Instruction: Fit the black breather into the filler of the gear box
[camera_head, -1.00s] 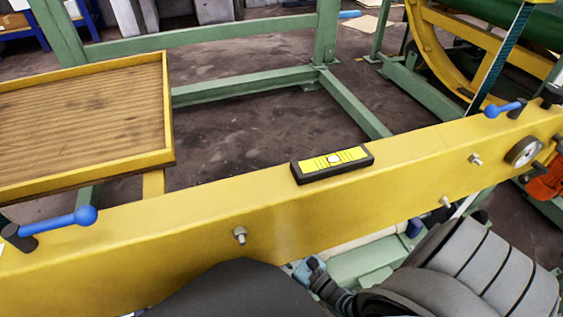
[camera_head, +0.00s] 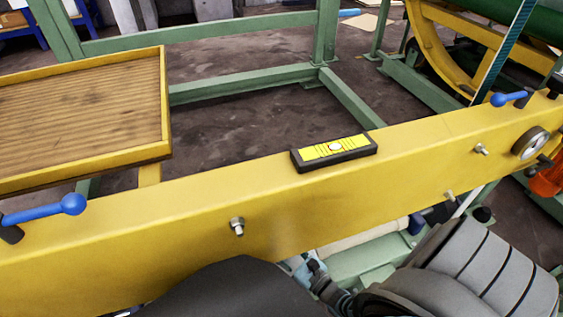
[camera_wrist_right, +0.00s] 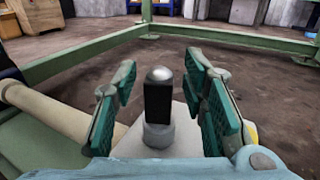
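In the right wrist view a black upright cylinder with a shiny metal dome on top (camera_wrist_right: 159,95) stands in a grey collar (camera_wrist_right: 158,134); it looks like the breather. My right gripper (camera_wrist_right: 165,95) is open, its green-padded fingers on either side of the cylinder with gaps between. I cannot tell whether the collar is the gear box's filler. In the head view the breather, the gear box and my right fingers cannot be made out; the beam and dark arm parts cover that area. My left gripper is not seen.
A wooden-floored yellow tray (camera_head: 80,110) lies left. Green frame bars (camera_head: 245,82) stand behind. A beige tube (camera_wrist_right: 50,112) is left of the gripper.

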